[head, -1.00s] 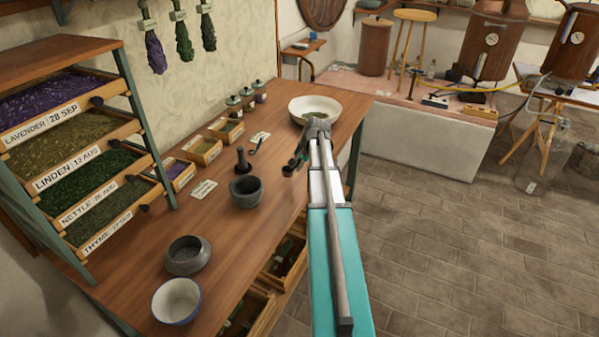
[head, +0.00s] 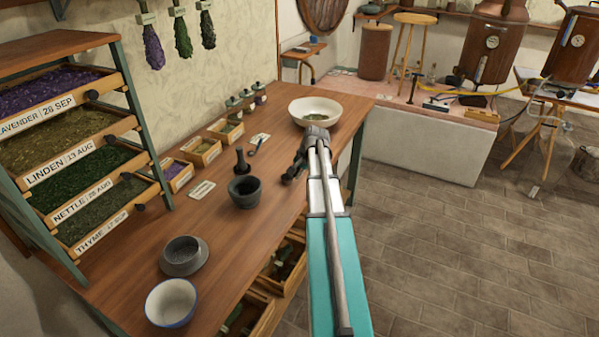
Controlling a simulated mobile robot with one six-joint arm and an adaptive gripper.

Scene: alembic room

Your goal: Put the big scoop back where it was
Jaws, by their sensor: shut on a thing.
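My gripper (head: 290,176) is low over the right side of the wooden worktable, at the end of my arm. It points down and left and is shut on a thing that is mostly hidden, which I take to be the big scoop. A small dark scoop-like tool (head: 257,146) lies on the table beside a paper card (head: 261,137). A wide white bowl (head: 299,108) with green herbs stands behind my gripper, partly covered by my wrist.
Two bowls sit nearer, a grey one (head: 184,268) and a white one (head: 172,318). Small herb boxes (head: 202,150) and jars (head: 247,100) line the wall. A drawer rack (head: 75,155) stands left.

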